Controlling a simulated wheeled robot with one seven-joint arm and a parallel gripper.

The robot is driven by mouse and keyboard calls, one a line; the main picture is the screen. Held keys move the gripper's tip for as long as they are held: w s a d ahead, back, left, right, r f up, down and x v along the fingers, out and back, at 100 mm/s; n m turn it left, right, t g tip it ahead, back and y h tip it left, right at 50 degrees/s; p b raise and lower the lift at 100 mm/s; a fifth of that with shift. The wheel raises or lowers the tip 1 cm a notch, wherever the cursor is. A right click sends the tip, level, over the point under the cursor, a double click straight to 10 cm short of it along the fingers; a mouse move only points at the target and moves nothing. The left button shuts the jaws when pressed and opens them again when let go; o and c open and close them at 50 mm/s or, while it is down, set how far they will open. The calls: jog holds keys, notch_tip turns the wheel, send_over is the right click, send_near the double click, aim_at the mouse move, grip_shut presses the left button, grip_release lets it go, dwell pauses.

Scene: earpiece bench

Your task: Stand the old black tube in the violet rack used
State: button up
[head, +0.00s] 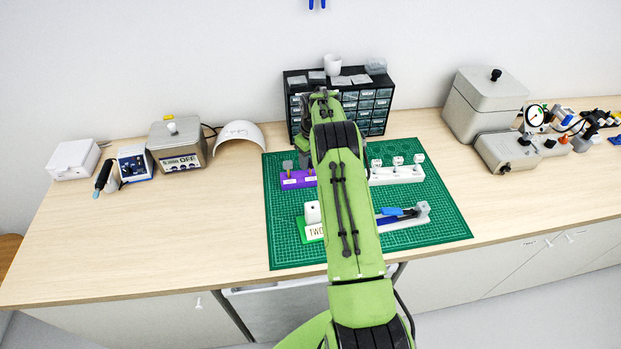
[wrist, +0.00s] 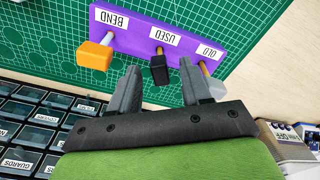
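The violet rack (wrist: 133,30) lies on the green mat and carries three labels, upside down in the wrist view: BEND, USED and OLD. A black-topped tube (wrist: 159,70) with a brass-coloured stem stands at the USED label. An orange-topped piece (wrist: 94,55) stands at BEND, and a grey-topped one (wrist: 211,86) at OLD, partly hidden by a finger. My gripper (wrist: 160,68) is open, its fingers on either side of the black top with visible gaps. In the head view the violet rack (head: 298,181) shows left of my arm, which hides its right part and my fingertips.
A drawer cabinet (head: 375,106) stands behind the mat (head: 440,226). A white rack (head: 397,177) with white-topped pieces is right of my arm. Bare bench flanks the mat.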

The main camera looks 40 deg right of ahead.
aim_at(313, 177)
notch_tip(313, 177, up, 16)
jog(key=s, duration=0.1)
jog(key=shift+p, duration=0.45)
jog(key=shift+s+f, duration=0.1)
jog(key=s+a+r+t+b, duration=0.1)
jog(key=s+a+r, duration=0.55)
jog(key=a, duration=0.25)
jog(key=s+a+r+t+b, duration=0.1)
jog(key=s+a+r, duration=0.4)
jog(key=a+r, duration=0.3)
jog(key=s+a+f+t, duration=0.1)
jog(key=s+a+f, duration=0.2)
jog(key=s, duration=0.8)
jog(key=s+a+f+m+t+b, duration=0.1)
jog(key=s+a+f, duration=0.3)
jog(key=s, duration=0.7)
jog(key=shift+a+t, duration=0.4)
jog(key=shift+a, duration=0.45)
jog(key=shift+w, duration=0.1)
